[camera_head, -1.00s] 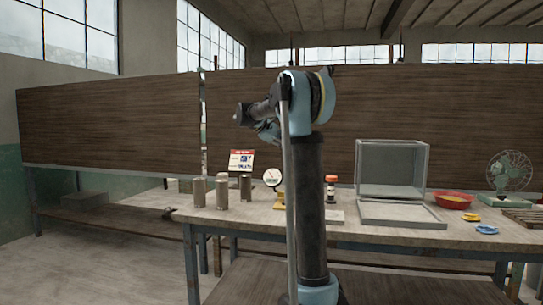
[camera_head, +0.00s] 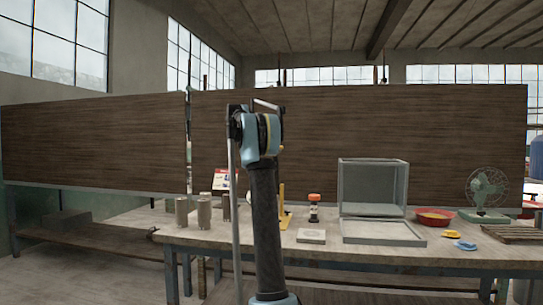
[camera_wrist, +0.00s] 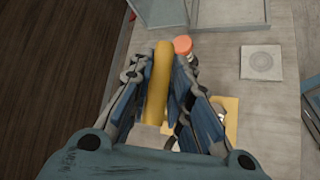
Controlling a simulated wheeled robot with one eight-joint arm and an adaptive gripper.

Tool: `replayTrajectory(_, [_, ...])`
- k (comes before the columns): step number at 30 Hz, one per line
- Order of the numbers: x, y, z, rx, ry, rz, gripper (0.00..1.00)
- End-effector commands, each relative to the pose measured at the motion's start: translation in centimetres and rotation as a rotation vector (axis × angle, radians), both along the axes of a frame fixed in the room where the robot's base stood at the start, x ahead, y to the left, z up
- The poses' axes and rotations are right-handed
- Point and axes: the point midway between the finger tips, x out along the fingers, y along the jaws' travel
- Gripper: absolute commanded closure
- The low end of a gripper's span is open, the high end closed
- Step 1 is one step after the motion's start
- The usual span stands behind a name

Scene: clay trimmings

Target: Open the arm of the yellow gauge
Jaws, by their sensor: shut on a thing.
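The yellow gauge (camera_head: 284,213) stands on the workbench, partly hidden behind my arm in the head view. In the wrist view, its long yellow arm (camera_wrist: 160,60) lies between my two fingers, and a flat yellow base (camera_wrist: 231,108) shows below and to the right. My gripper (camera_wrist: 160,78) is shut on the yellow arm. The gauge's dial is hidden or too unclear to make out. My gripper is hidden in the head view.
An orange-capped jar (camera_head: 314,208) stands close to the gauge. A square tile (camera_head: 311,236) lies in front. A clear case (camera_head: 373,187), red bowl (camera_head: 435,217) and fan (camera_head: 487,193) stand right. Several grey cylinders (camera_head: 204,209) and a calendar (camera_head: 222,181) are left.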

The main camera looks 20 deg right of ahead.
Motion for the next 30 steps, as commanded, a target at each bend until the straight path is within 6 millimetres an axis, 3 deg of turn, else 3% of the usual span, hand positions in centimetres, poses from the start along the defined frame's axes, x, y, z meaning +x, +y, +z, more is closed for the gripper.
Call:
replayTrajectory(19, [1.02,-0.49,0.32,0.0,-0.007,0.001,1.0])
replayTrajectory(20, [1.02,-0.49,0.32,0.0,-0.007,0.001,0.74])
replayTrajectory(21, [1.02,-0.49,0.32,0.0,-0.007,0.001,0.65])
replayTrajectory(30, [0.9,-0.53,0.36,0.0,-0.005,0.0,0.63])
